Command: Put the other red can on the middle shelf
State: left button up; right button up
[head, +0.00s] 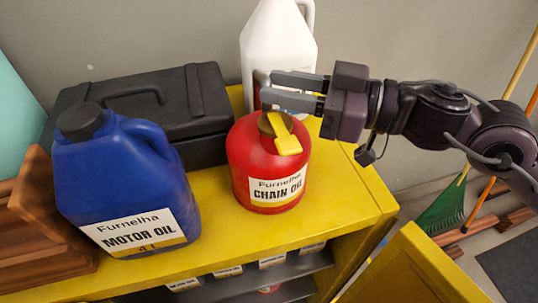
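A red can (268,165) labelled "CHAIN OIL", with a yellow spout (285,135), stands upright on the yellow cabinet top (345,200). My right gripper (265,88) comes in from the right, with its fingers over the top of the can. A thin upright piece shows at the fingertips; I cannot tell whether it is the can's handle or whether the fingers hold it. Dark shelves (290,288) show inside the cabinet below, with a bit of something red (268,290) low down, mostly hidden. My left gripper is out of view.
A blue motor oil jug (120,185) stands left of the can. A black toolbox (150,105) and a white jug (278,45) stand behind. Brown wooden crates (40,235) are at far left. A yellow cabinet door (410,270) stands open at lower right, near several garden tools.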

grip_shut()
dwell(1.0)
jog(key=shift+w+r, duration=0.15)
jog(key=shift+r, duration=0.1)
